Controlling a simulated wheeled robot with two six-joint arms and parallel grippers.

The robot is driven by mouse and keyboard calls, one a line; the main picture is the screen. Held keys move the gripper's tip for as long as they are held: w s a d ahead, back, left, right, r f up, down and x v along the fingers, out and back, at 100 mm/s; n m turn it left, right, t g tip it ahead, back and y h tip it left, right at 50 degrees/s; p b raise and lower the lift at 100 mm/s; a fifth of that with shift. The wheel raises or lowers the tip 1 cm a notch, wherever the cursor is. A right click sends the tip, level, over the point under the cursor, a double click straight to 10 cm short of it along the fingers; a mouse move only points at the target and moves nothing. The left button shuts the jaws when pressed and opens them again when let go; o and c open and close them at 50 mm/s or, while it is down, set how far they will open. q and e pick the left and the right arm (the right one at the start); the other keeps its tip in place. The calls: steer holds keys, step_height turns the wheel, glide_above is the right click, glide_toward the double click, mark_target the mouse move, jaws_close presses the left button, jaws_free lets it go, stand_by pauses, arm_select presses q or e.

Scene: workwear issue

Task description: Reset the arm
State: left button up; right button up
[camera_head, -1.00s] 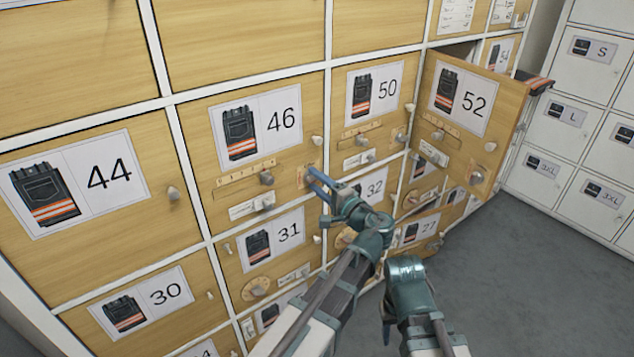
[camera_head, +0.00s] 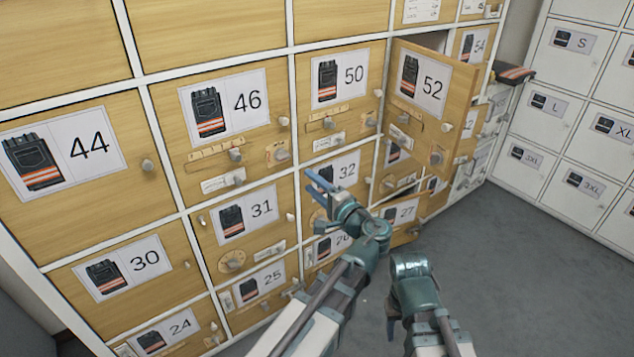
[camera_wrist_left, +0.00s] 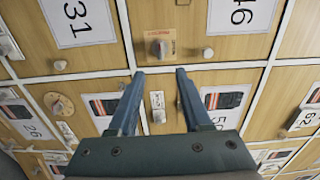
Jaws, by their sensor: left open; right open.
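My left gripper (camera_head: 318,186) is open in front of the wooden lockers, over the area around locker 32 (camera_head: 347,170) in the head view. In the left wrist view its two blue fingers (camera_wrist_left: 160,74) are spread apart, with nothing between them and locker fronts behind. My right gripper (camera_head: 390,325) hangs low at the right, over the grey floor; its fingers are mostly hidden behind its wrist, and nothing held shows. The door of locker 52 (camera_head: 462,95) stands open, swung outward to the right of my left gripper.
Lockers 44 (camera_head: 62,160), 46 (camera_head: 226,100), 50 (camera_head: 340,75) and 31 (camera_head: 245,217) look closed, with knobs sticking out. Dark folded trousers with orange stripes (camera_head: 515,73) show beyond the open door. White lockers (camera_head: 560,65) stand at the right. Grey floor (camera_head: 510,270) is clear.

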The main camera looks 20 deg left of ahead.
stand_by(0.4)
arm_select(q)
steer(key=s+d+f+n+g+h, duration=0.25)
steer(key=s+f, duration=0.25)
steer(key=f, duration=0.3)
steer(key=s+d+f+n+g+h, duration=0.1)
steer(key=s+d+f+g+h, duration=0.1)
steer(key=s+f+g+h, duration=0.45)
steer(key=s+d+f+g+h, duration=0.2)
steer(key=s+d+f+h, duration=0.2)
steer(key=s+d+f, duration=0.5)
step_height(320, 180, up, 31)
steer(key=d+p, duration=0.1)
steer(key=p, duration=2.8)
steer(key=shift+w+d+r+p, duration=0.2)
steer(key=shift+d+p, duration=0.15)
steer(key=shift+d, duration=0.05)
